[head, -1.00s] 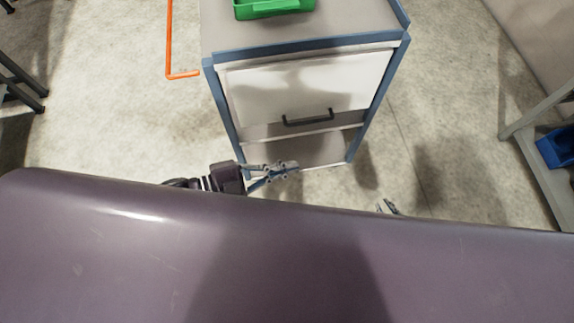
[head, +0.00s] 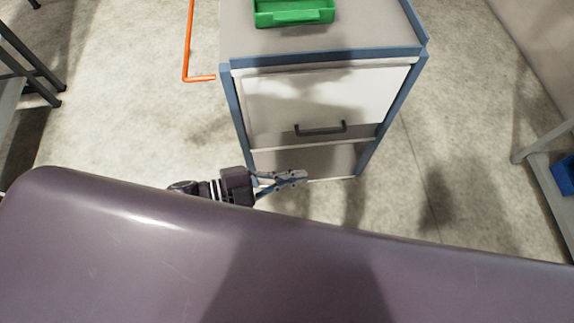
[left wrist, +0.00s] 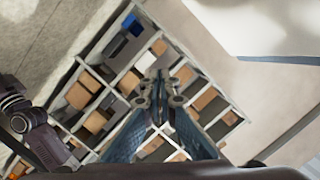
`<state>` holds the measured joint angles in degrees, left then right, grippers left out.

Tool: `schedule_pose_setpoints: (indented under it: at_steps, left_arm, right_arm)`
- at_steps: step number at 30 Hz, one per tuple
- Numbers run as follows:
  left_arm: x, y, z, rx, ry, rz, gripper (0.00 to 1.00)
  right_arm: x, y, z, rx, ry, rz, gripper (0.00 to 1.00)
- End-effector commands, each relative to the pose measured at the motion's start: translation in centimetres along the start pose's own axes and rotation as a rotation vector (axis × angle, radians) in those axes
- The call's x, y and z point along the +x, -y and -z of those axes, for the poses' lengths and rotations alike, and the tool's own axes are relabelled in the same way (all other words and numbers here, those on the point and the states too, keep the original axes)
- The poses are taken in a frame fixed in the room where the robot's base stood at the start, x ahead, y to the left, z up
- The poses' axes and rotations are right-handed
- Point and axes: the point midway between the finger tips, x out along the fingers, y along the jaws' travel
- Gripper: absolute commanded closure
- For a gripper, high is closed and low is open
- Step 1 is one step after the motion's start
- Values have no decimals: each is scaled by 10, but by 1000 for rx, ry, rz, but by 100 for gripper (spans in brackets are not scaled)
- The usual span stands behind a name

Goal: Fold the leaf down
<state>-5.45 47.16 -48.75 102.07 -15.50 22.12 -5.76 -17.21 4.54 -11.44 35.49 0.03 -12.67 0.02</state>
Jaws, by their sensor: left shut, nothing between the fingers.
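A trolley with blue edges (head: 322,51) stands in front of me in the head view. Its white front panel (head: 330,97) carries a dark bar handle (head: 320,128) low down and stands upright in the frame. This panel may be the leaf; I cannot tell for sure. Below it is an open space. My left gripper (head: 303,178) is shut and empty, in front of the trolley's lower part and below the handle, apart from it. Its closed fingers also show in the left wrist view (left wrist: 161,84). My right gripper is not in view.
A green tray (head: 295,17) sits on the trolley top. An orange bar (head: 187,45) sticks out at the trolley's left. A rack with a blue bin (head: 564,176) stands at the right. The left wrist view shows a shelf of boxes (left wrist: 112,75). Floor beside the trolley is clear.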

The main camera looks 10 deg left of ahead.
Motion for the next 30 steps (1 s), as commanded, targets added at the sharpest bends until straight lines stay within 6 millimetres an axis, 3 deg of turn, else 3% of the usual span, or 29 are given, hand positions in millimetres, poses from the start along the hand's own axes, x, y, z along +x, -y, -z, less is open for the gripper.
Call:
schedule_pose_setpoints:
  at_steps: [7, 21, 30]
  left_arm:
    - [-10, -1, -1, -2, 2, -2, 100]
    - [-100, -2, -1, -1, 3, -3, 100]
    - [-120, 0, 0, 1, 0, 0, 100]
  right_arm:
    - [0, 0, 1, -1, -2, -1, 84]
    - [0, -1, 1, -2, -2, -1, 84]
    - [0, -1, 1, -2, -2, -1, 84]
